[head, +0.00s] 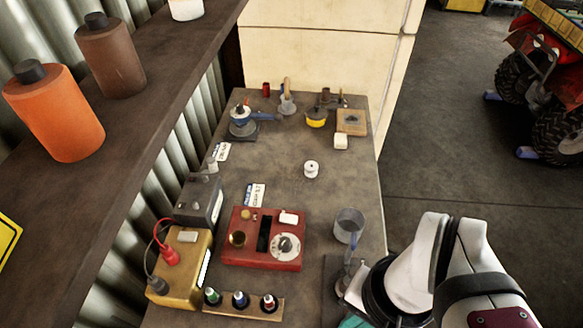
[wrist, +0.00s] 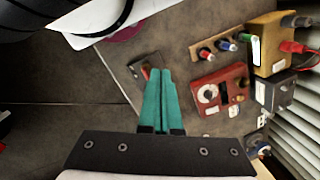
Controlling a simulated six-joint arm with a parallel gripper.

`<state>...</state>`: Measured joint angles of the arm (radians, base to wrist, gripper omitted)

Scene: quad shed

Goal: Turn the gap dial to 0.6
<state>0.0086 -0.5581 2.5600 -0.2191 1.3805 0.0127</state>
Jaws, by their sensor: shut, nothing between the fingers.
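The red box (head: 236,258) stands near the front of the bench, with a white round dial (head: 285,246) and dark knob at its right side. I take this as the gap dial; its markings are too small to read. In the wrist view the dial (wrist: 208,94) faces up on the red box (wrist: 234,76), right of my fingers. My gripper (wrist: 158,72) has teal fingers shut together and empty, apart from the dial. In the head view only a bit of teal of my gripper (head: 353,322) shows at the bottom edge, right of and nearer than the box.
A yellow box (head: 184,262) with red and black plugs stands left of the red box. A wooden strip (head: 240,305) with several coloured-tipped pieces lies in front. A grey cup (head: 349,225) stands to the right. A white spool (head: 311,169) stands behind on clear bench.

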